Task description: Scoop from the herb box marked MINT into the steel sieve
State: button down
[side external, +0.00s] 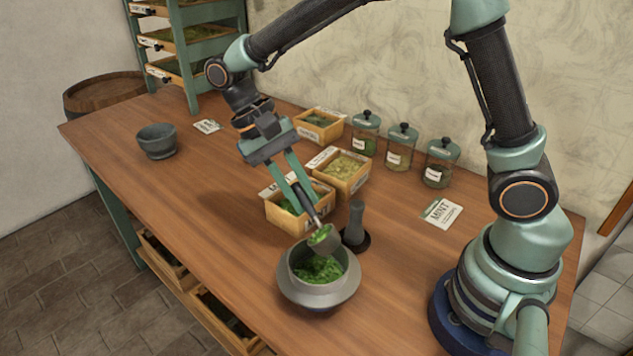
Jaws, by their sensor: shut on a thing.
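My gripper (307,199) is shut on a scoop (324,238) whose bowl holds green herb. The scoop hangs tilted just above the rim of a round grey vessel (319,292). This vessel, which looks like the steel sieve, has chopped green herb (318,268) inside. Behind my gripper stands a wooden herb box (287,219) with green contents, partly hidden by the fingers. A box of paler yellow-green herb (343,170) and a box of dark green herb (318,123) stand farther back. The box labels are too small to read. A card reading MINT (441,212) lies on the table at the right.
A dark grey pestle-like piece (356,226) stands close behind the vessel. Three lidded jars (401,148) line the wall side. A grey-green bowl (157,141) and a card (207,126) are at the left. The left front of the wooden table (190,210) is clear.

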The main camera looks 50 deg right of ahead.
jog(key=g+h, duration=0.1)
jog(key=g, duration=0.3)
jog(key=shift+h, duration=0.3)
jog(key=shift+r, duration=0.1)
dwell(1.0)
jog(key=shift+r, duration=0.55)
jog(key=t+y, duration=0.1)
jog(key=t, duration=0.1)
jog(key=r+t+y, duration=0.1)
jog(key=t, duration=0.2)
jog(key=shift+t, duration=0.3)
jog(key=t+y, duration=0.1)
jog(key=t, duration=0.2)
jog(key=r+t+y, duration=0.1)
jog(key=t, duration=0.2)
